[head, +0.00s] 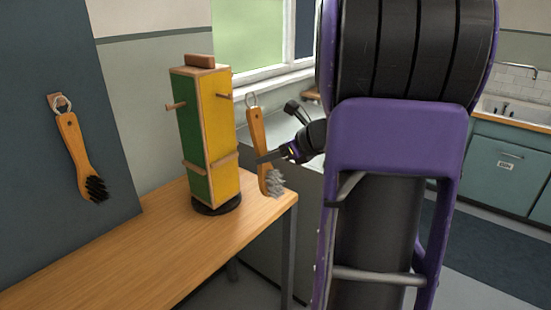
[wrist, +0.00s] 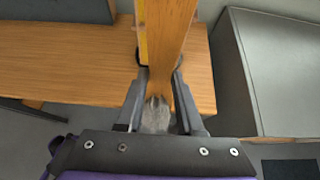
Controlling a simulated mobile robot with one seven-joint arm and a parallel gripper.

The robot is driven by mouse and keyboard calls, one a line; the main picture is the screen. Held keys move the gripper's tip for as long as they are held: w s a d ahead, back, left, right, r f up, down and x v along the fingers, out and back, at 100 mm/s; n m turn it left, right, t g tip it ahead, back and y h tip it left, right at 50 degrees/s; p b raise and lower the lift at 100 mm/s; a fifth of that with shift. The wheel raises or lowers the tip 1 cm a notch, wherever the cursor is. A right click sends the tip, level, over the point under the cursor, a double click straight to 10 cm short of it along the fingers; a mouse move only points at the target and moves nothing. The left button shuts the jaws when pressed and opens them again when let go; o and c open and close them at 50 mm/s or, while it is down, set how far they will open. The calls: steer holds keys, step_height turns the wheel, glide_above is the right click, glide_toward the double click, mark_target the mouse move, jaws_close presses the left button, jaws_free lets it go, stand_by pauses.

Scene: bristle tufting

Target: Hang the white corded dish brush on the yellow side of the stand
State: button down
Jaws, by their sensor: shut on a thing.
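The white corded dish brush (head: 256,132) has a wooden handle, a cord loop at its top and pale grey bristles at its bottom. My gripper (head: 264,159) is shut on its handle and holds it nearly upright, loop up, just right of the stand. The handle also shows between the fingers in the wrist view (wrist: 168,45). The stand (head: 222,130) is a tall block on a dark round base, with a yellow side facing right and a green side facing left. A peg (head: 225,96) sticks out high on the yellow side. Part of the yellow side (wrist: 142,42) shows behind the handle.
A black-bristled brush (head: 75,150) hangs from a hook on the dark wall panel at left. The green side has its own peg (head: 176,105). The wooden table (head: 120,255) is bare left of the stand. A grey counter (wrist: 285,75) stands to the right.

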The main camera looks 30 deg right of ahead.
mark_target(263, 143)
steer(key=w+a+f, duration=0.1)
steer(key=w+a, duration=0.2)
steer(key=w, duration=0.5)
steer(key=shift+f, duration=0.2)
stand_by(0.4)
stand_by(0.5)
steer(key=shift+c, duration=2.3)
jaws_free()
steer(key=shift+s+d, duration=0.1)
steer(key=shift+p+v, duration=1.3)
steer(key=shift+v, duration=2.15)
